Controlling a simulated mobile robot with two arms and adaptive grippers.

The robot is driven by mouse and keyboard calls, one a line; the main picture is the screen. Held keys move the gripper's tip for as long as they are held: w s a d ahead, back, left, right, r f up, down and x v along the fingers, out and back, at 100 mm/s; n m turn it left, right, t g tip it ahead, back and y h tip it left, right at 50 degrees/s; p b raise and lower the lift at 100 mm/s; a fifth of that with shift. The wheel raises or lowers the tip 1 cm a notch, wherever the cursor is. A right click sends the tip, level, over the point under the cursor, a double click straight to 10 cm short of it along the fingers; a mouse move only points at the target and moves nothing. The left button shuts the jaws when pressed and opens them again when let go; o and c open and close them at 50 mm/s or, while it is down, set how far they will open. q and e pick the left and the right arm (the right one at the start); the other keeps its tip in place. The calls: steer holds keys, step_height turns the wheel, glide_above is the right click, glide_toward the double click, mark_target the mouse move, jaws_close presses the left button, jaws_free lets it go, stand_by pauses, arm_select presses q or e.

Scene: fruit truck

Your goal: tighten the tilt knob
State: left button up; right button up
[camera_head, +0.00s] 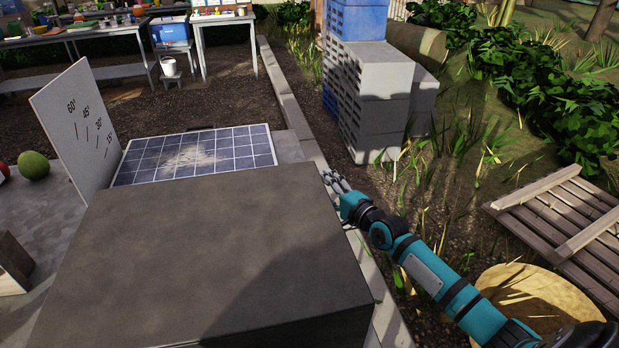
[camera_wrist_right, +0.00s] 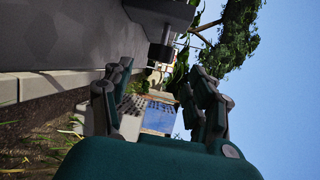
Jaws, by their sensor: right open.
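A solar panel (camera_head: 140,165) with a pale dusty patch lies behind a large dark grey box (camera_head: 190,245). A pale angle board (camera_head: 62,120) marked 60, 45, 30 and 15 degrees stands at its left. My right gripper (camera_head: 334,180) is beside the box's right side, near its far corner. The right wrist view shows this gripper (camera_wrist_right: 165,92) open, with nothing between its fingers. Beyond the fingers, a dark round knob (camera_wrist_right: 160,52) on a short metal shaft appears, apart from them. The knob is not visible in the head view. My left gripper is not in view.
Stacked grey crates (camera_head: 380,80) stand behind and right of my right gripper. A wooden pallet (camera_head: 570,220) and a round straw-coloured thing (camera_head: 530,300) lie at right. A green melon (camera_head: 33,165) is at far left. A concrete kerb (camera_head: 290,100) runs past the box.

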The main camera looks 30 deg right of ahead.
steer(key=w, duration=0.2)
steer(key=w+b, duration=0.1)
steer(key=w, duration=0.2)
steer(key=w+a, duration=0.1)
steer(key=w, duration=0.1)
steer(key=shift+w+f, duration=0.25)
steer(key=shift+f, duration=0.1)
steer(key=shift+c, duration=0.3)
jaws_close()
